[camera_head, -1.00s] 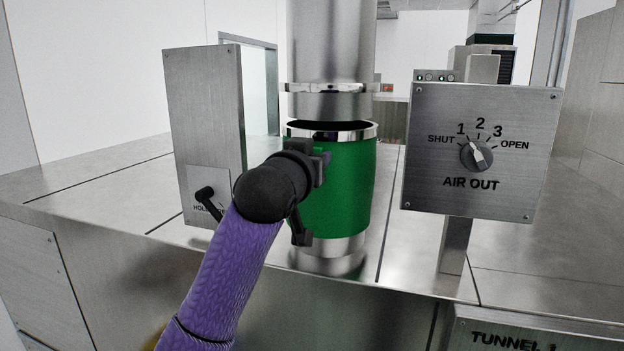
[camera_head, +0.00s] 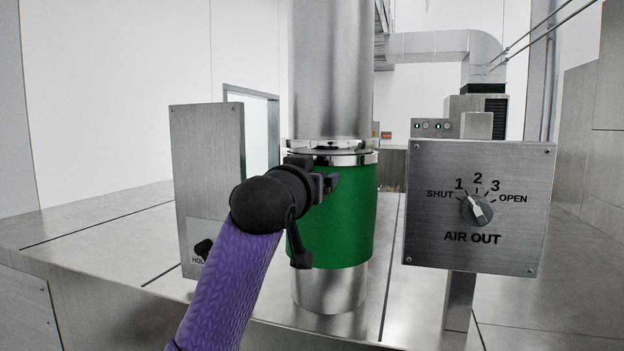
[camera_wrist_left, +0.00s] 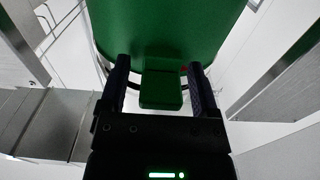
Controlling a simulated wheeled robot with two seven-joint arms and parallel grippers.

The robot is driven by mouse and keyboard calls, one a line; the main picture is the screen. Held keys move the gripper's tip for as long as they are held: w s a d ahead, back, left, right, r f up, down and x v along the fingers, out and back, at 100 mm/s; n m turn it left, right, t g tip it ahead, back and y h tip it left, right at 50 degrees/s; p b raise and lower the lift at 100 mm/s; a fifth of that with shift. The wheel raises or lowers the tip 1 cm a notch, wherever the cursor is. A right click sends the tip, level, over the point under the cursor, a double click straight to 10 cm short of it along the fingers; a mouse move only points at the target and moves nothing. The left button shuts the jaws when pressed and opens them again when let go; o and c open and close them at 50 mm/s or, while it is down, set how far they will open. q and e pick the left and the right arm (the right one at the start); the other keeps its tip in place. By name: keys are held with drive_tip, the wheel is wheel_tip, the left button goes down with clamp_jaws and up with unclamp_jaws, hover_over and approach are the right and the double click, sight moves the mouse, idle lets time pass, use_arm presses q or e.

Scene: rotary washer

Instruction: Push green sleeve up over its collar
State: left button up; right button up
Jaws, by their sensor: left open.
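The green sleeve (camera_head: 345,220) stands upright on the vertical steel pipe and has a shiny metal top rim (camera_head: 350,158). The steel collar (camera_head: 320,145) on the upper pipe is just above that rim, with only a thin dark gap showing at the left. My left gripper (camera_head: 318,182) is at the sleeve's upper left side and hides part of it. In the left wrist view its open fingers (camera_wrist_left: 160,88) stand either side of a green tab (camera_wrist_left: 160,92) on the sleeve; contact with the tab is unclear. My right gripper is out of view.
The steel deck (camera_head: 110,225) at the left is bare.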

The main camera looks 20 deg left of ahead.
use_arm(q)
drive_tip(key=shift+s+f, duration=0.1)
drive_tip(key=s+b, duration=0.5)
drive_tip(key=s, duration=0.4)
drive_tip(key=shift+s+a+b, duration=0.2)
drive_tip(key=shift+s+b, duration=0.15)
drive_tip(key=shift+s, duration=0.05)
